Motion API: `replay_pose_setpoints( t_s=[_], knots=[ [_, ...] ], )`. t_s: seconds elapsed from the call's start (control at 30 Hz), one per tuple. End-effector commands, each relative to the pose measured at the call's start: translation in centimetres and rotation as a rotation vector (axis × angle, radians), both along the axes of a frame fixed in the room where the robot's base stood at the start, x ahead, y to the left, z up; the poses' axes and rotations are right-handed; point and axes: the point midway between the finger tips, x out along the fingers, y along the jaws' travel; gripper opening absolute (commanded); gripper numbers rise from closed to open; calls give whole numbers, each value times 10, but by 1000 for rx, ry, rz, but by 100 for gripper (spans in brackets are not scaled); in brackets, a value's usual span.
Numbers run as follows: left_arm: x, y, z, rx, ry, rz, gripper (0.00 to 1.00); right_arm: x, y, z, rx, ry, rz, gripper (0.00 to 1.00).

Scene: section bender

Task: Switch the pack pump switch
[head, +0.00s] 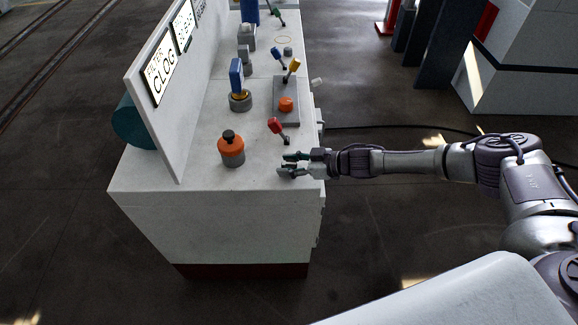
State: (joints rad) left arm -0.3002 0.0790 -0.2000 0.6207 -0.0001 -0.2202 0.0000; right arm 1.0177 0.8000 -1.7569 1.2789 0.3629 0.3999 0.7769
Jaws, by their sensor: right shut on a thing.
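My right gripper (287,165) reaches in from the right over the near right corner of the white console top (205,182). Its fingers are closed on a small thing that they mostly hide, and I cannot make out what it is. A red-handled lever switch (277,129) stands just beyond the gripper, apart from it. I cannot read a label that tells which control is the pack pump switch. My left gripper is not in view.
An orange knob with a black top (231,149) stands left of the gripper. Beyond are a blue-handled control (237,77), an orange button (286,103) and a yellow lever (292,68). An upright sign panel (160,105) edges the console's left.

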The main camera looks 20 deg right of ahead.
Motion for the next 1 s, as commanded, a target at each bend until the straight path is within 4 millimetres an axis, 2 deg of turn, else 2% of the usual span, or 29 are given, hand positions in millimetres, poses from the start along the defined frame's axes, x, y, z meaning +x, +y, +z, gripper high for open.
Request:
replay_pose_setpoints(
  t_s=[0.33, 0.83, 0.87, 1.0],
  knots=[
    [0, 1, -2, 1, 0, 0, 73, 3, 0, 2, 0, -6, 108, 9],
    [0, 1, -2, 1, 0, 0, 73, 2, 0, 3, 2, -7, 124, 9],
    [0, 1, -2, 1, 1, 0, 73, 2, 0, 3, 2, -7, 124, 47],
    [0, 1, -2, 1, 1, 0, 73, 2, 0, 3, 2, -5, 125, 70]
  ],
)
